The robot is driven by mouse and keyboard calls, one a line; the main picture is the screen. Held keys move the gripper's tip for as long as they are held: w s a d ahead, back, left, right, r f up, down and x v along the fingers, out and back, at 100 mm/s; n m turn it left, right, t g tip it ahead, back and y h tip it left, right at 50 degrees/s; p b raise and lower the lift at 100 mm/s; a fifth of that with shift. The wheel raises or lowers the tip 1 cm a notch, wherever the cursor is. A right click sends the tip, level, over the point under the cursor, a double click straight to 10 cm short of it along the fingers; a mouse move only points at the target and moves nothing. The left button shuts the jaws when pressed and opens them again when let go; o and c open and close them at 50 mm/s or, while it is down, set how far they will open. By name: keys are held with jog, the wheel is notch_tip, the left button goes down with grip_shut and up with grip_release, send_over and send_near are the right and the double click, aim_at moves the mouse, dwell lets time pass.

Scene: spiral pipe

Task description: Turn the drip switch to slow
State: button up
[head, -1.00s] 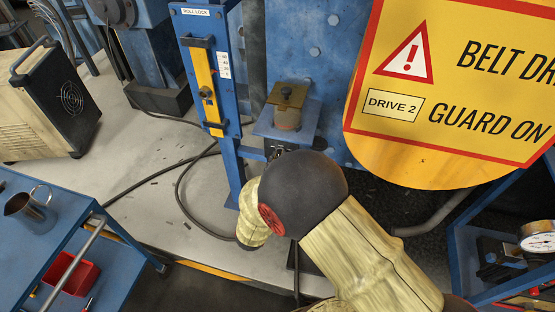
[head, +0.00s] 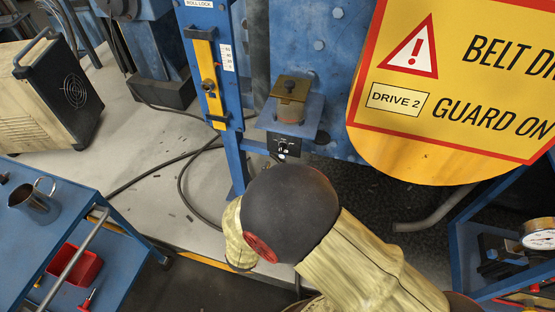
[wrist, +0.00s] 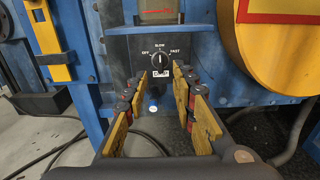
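The drip switch (wrist: 160,60) is a small round knob on a black plate marked OFF, SLOW and FAST, with SLOW at the top. Its pale pointer looks roughly upright, towards SLOW, but is small. In the head view the switch plate (head: 283,147) shows under a blue bracket, just beyond my arm. My gripper (wrist: 159,88) is open and empty in the wrist view. Its yellow-padded fingers stand left and right, with the knob ahead and a little above the gap between their tips, apart from them. The gripper is hidden behind my arm in the head view.
A brass-topped cup (head: 290,98) sits on the bracket above the switch. A blue post with a yellow roll-lock bar (head: 207,83) stands left. A large yellow belt-drive guard (head: 400,140) is close on the right. A black cable (head: 182,190) lies on the floor left.

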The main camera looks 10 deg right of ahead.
jog(key=shift+v, duration=2.1)
